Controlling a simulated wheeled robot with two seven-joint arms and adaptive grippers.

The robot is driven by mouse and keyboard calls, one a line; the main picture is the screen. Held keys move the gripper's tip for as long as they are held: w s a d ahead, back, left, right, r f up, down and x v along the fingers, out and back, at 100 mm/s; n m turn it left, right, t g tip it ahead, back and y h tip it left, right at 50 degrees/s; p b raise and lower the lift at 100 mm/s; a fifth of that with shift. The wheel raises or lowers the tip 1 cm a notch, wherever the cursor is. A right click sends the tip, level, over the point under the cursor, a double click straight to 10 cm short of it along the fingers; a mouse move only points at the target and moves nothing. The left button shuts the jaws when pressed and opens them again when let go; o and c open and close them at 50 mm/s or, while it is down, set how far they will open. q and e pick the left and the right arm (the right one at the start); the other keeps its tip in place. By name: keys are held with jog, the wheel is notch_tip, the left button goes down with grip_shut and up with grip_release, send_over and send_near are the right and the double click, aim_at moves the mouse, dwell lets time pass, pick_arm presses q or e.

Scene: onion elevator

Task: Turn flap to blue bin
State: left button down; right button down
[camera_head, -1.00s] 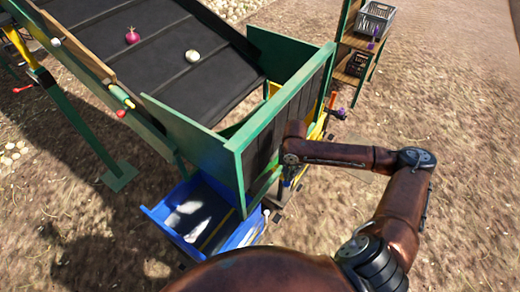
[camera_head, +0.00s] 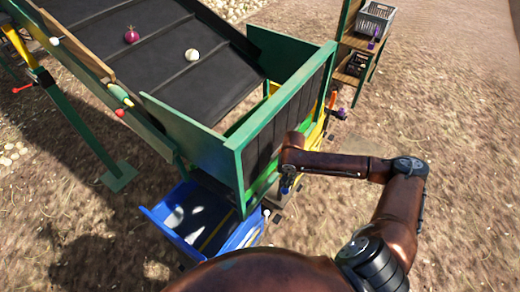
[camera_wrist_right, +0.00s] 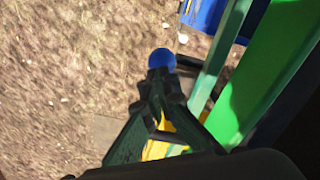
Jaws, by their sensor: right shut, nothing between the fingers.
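The blue bin (camera_head: 165,231) stands at the lower left of the green-framed chute box (camera_head: 243,180), below its end; part of its blue wall (camera_wrist_right: 207,15) shows at the top of the right wrist view. My right gripper (camera_head: 287,187) is shut and empty, pointing down outside the chute box's near side. In the right wrist view its dark fingers (camera_wrist_right: 160,88) meet just below a blue ball knob (camera_wrist_right: 161,59); I cannot tell whether they touch it. The flap itself is not clearly visible. My left gripper is not in view.
A dark conveyor belt (camera_head: 165,65) carries a red onion (camera_head: 131,36) and a white onion (camera_head: 192,55). A small white knob (camera_head: 266,213) is beside the blue bin. A shelf with a grey crate (camera_head: 374,18) stands at the back right. Open ground lies right.

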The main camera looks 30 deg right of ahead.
jog(key=shift+f+b, duration=0.5)
jog(key=shift+f, duration=2.2)
jog(key=shift+r, duration=0.1)
jog(key=shift+s+r+p, duration=0.1)
jog(key=shift+r+p, duration=0.1)
jog(key=shift+p, duration=0.1)
jog(key=s+d+r+p, duration=0.2)
jog(key=s+r+p, duration=0.2)
jog(key=p, duration=0.4)
jog(key=shift+s+d+r+p, duration=0.15)
jog(key=shift+r+p, duration=0.15)
jog(key=shift+p, duration=0.1)
